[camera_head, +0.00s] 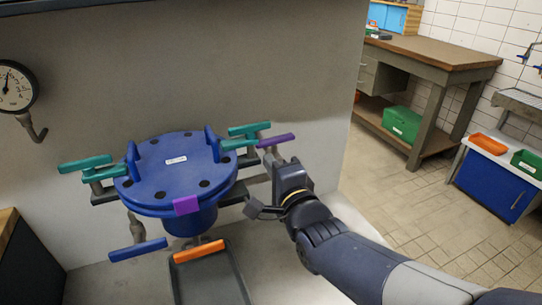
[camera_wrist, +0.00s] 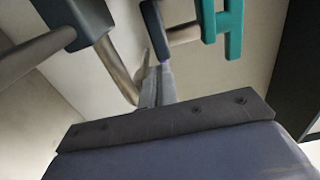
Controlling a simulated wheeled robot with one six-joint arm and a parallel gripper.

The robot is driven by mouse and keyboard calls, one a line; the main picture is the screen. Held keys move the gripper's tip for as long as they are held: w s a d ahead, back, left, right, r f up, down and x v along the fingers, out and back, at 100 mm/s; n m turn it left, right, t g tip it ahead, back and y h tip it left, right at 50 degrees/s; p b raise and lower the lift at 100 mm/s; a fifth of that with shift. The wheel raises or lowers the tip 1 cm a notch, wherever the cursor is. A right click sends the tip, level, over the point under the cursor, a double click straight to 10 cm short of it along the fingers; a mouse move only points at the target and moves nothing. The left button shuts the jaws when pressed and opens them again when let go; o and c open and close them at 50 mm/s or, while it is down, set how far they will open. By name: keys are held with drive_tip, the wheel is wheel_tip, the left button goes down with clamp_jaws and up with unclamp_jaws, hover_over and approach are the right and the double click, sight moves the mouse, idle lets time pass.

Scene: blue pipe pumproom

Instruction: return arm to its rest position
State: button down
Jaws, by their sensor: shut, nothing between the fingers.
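My gripper (camera_head: 268,157) is at the right side of the blue round-lidded vessel (camera_head: 175,172), just below a purple handle (camera_head: 277,140). In the wrist view my gripper (camera_wrist: 157,80) shows its two thin fingers together with nothing between them. I cannot tell whether the fingertips touch the purple handle. My arm reaches in from the lower right and is stretched forward, with the wrist beside the vessel's right-hand pipe fittings. A teal handle (camera_wrist: 233,30) shows at the upper right of the wrist view.
Teal handles (camera_head: 85,164) stand left of the vessel, with a blue handle (camera_head: 137,250) below. An orange handle (camera_head: 199,252) lies above a dark tray (camera_head: 210,280). A gauge (camera_head: 15,87) hangs at left. A workbench (camera_head: 440,55) stands back right; the tiled floor before it is clear.

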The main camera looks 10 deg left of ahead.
sight(260, 148)
drive_tip(key=v, duration=0.6)
drive_tip(key=shift+s+d, duration=0.2)
drive_tip(key=shift+s, duration=0.1)
drive_tip(key=shift+w, duration=0.1)
drive_tip(key=x, duration=1)
drive_tip(key=shift+w+a, duration=0.2)
drive_tip(key=shift+w, duration=0.05)
